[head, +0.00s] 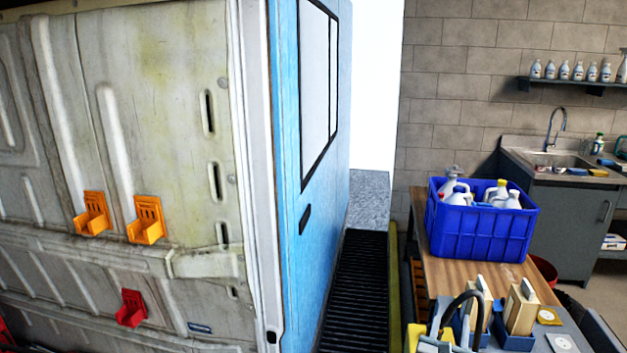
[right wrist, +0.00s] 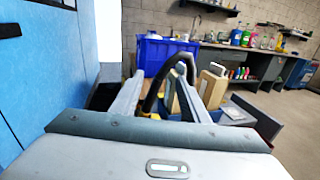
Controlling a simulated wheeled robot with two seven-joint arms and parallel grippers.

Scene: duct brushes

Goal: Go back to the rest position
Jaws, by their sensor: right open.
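My right gripper (right wrist: 158,82) shows in the right wrist view, its two grey fingers spread apart with nothing held between them. A black curved hose (right wrist: 173,72) with yellow parts at its foot shows beyond and between the fingers; I cannot tell how near it is. Cream brush-like blocks (head: 521,306) stand in blue holders at the bottom right of the head view. One cream block (right wrist: 212,88) shows right of the fingers in the wrist view. My left gripper is in neither view.
A worn panel with orange holders (head: 146,220) and a red one (head: 131,308) fills the left. A blue door (head: 312,190) stands beside it. A blue crate of bottles (head: 480,232) sits on a wooden table (head: 437,275). A sink counter (head: 560,170) is behind.

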